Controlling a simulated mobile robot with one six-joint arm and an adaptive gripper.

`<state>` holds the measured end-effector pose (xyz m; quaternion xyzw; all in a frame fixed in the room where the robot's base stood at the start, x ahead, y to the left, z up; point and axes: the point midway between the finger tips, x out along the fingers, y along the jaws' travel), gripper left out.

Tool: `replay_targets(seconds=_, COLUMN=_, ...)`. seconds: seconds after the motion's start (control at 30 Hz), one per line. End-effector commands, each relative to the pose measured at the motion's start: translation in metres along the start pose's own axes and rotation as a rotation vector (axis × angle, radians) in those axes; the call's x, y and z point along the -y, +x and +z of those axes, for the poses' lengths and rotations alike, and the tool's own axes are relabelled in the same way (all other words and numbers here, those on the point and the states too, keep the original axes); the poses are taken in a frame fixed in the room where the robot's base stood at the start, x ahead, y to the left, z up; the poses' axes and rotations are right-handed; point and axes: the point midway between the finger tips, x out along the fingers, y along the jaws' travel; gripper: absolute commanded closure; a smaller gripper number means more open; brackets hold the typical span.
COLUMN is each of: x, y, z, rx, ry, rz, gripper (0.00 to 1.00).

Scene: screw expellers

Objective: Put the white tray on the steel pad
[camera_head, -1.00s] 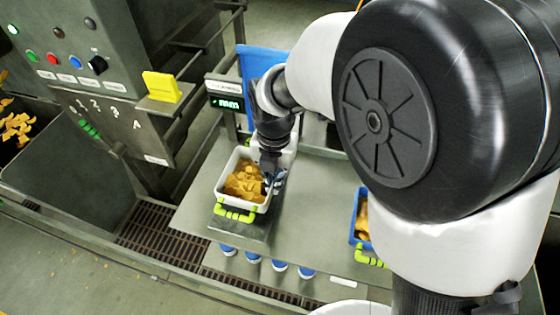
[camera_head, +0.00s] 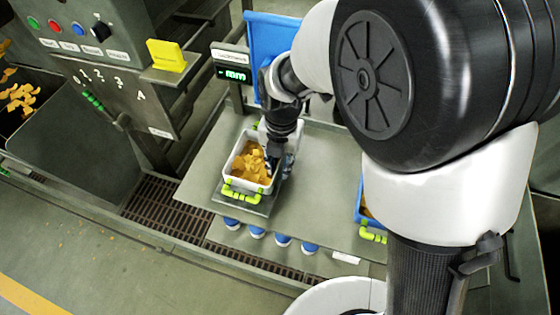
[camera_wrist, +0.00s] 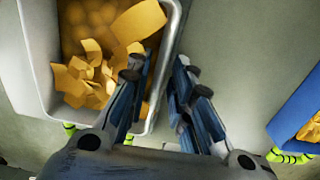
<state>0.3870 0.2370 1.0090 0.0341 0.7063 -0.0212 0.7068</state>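The white tray (camera_head: 228,165), full of orange-yellow chips and with lime-green handles, is over the steel pad (camera_head: 259,208). The pad's front strip shows below the tray; I cannot tell for sure whether the tray rests fully on it. My gripper (camera_head: 278,168) is at the tray's right wall. In the wrist view, the fingers of my gripper (camera_wrist: 161,70) are on either side of the tray's rim (camera_wrist: 172,18), close to it, one inside above the chips and one outside. The far part of the pad is hidden by the tray.
A blue tray (camera_head: 361,205) with chips stands to the right, partly behind my arm; it also shows in the wrist view (camera_wrist: 300,108). A lit display (camera_head: 234,75) stands behind the pad. Blue-capped feet (camera_head: 256,232) show below the table (camera_head: 325,165). A control panel (camera_head: 85,50) is at the left.

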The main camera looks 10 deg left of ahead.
Motion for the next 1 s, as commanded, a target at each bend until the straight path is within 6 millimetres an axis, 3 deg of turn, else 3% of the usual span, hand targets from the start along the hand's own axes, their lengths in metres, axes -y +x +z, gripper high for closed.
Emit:
replay_targets(seconds=0.3, x=0.0, y=-0.001, z=0.0, rx=0.0, ry=0.0, rz=0.0, gripper=0.75)
replay_targets(seconds=0.43, x=0.0, y=-0.011, z=0.001, rx=0.002, ry=0.0, rz=0.001, gripper=0.75)
replay_targets(seconds=0.8, x=0.0, y=-0.087, z=0.001, rx=0.003, ry=0.0, rz=0.002, gripper=0.75)
replay_targets(seconds=1.0, x=0.0, y=-0.116, z=0.0, rx=0.001, ry=0.0, rz=0.001, gripper=0.75)
